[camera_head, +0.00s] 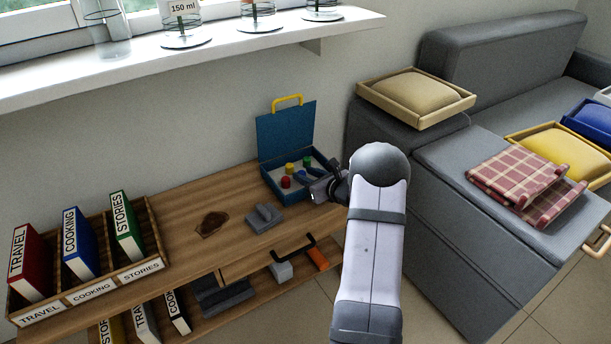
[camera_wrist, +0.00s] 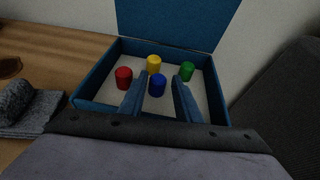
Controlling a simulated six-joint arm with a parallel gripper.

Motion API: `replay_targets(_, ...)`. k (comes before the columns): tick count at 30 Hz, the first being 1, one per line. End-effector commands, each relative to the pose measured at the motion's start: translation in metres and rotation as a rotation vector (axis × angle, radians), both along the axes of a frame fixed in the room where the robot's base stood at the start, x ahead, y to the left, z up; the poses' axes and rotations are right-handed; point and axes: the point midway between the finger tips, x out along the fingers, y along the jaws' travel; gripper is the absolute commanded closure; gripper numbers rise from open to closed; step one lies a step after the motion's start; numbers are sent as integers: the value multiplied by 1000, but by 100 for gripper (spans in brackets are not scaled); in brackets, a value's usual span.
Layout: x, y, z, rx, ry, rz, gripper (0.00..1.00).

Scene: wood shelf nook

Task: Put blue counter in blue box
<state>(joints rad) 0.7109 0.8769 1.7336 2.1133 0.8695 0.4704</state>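The blue counter (camera_wrist: 157,86) is inside the blue box (camera_wrist: 92,86), standing on its pale floor as far as I can tell. My gripper (camera_wrist: 160,80) is open over the box, with one finger on each side of the blue counter and a visible gap to the right finger. The blue box stands on the wooden shelf with its lid (camera_head: 286,131) raised; my gripper (camera_head: 308,179) reaches in from the right in the head view. Its fingertips and the blue counter are hard to make out there.
Red (camera_wrist: 124,78), yellow (camera_wrist: 154,64) and green (camera_wrist: 187,71) counters stand in the box close around the fingers. A grey object (camera_head: 264,217) lies left of the box. A book rack (camera_head: 155,225) stands further left. A grey sofa (camera_head: 440,150) is at right.

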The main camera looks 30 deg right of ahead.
Motion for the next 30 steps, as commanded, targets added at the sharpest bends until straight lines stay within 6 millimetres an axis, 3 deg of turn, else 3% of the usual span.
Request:
replay_targets(1,-7,11,-23,9,46,16,61)
replay_targets(8,-6,12,-22,8,46,19,61)
replay_targets(16,-9,12,-6,9,47,17,61)
replay_targets(30,-89,1,32,10,35,8,61)
